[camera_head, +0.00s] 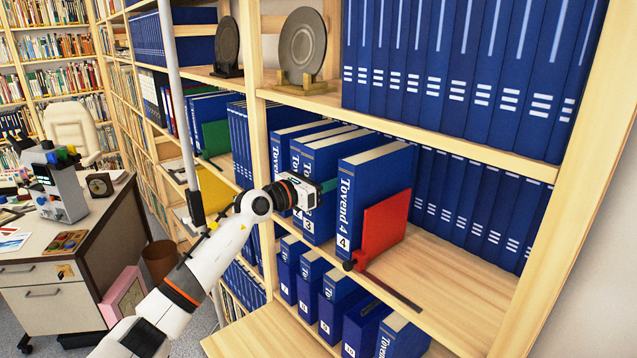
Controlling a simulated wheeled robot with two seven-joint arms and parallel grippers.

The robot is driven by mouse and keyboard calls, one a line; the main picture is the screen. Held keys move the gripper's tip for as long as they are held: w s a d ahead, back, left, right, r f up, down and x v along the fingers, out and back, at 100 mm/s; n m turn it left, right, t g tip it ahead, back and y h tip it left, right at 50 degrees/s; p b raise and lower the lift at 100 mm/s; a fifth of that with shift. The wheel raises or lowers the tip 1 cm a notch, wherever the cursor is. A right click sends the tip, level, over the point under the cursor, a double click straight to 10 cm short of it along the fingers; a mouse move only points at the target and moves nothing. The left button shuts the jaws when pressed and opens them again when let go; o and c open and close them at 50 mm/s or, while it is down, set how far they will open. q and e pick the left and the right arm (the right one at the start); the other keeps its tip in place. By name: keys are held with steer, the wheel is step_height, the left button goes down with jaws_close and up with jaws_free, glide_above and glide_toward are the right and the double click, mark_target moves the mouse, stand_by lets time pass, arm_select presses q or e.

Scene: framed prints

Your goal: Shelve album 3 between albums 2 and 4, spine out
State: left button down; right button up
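Album 3 (322,223), blue with a white number label, stands upright on the middle shelf, spine facing out. It is right beside album 2 (297,223), which my gripper partly hides. Album 4 (346,205) stands to the right, with a gap between it and album 3. A red bookend (388,222) is against album 4's right side. My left gripper (328,186) is in front of the spines of albums 2 and 3, with a greenish finger reaching toward the gap beside album 3. I cannot tell whether it grips album 3. My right gripper is out of view.
The shelf board (450,285) right of the bookend is bare, with a dark rod lying from the bookend. Blue volumes fill the shelf above (450,65) and stand on the shelf below (335,300). A desk (75,265) is at left.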

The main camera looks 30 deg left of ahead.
arm_select(q)
steer(key=shift+b+x, duration=0.3)
steer(key=shift+x, duration=1.25)
steer(key=shift+f+b, duration=0.4)
steer(key=shift+f, duration=0.1)
steer(key=c, duration=0.7)
jaws_free()
steer(key=shift+s, duration=0.1)
steer(key=b+v, duration=0.5)
steer(key=v, duration=0.7)
steer(key=shift+f, duration=0.15)
